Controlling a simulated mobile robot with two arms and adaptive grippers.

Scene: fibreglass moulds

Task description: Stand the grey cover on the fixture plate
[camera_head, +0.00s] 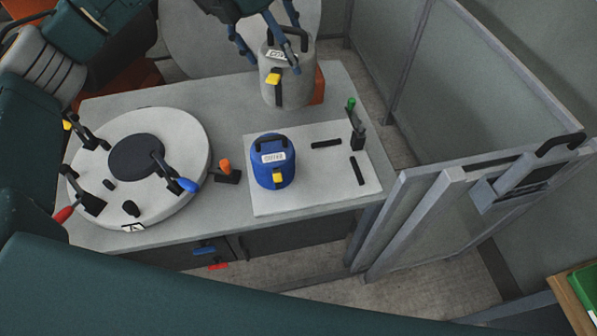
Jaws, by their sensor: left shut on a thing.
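The grey cover (272,84) is a cylinder with a black handle on top, a white label and a yellow latch on its side. It is upright at the back edge of the table. I cannot tell whether it touches the table. My left gripper (286,42) is shut on it at the handle, coming from above. The fixture plate (312,189) is a light flat plate at the table's front right. It bears two black strips and a green-tipped toggle clamp (356,128). A blue cover (273,171) with a label and yellow latch stands on its left part. My right gripper is not in view.
A round white mould (185,145) with several clamps fills the table's left side. An orange-tipped clamp (226,171) stands between it and the plate. An orange block (318,88) is behind the grey cover. Grey partition panels (470,90) stand to the right.

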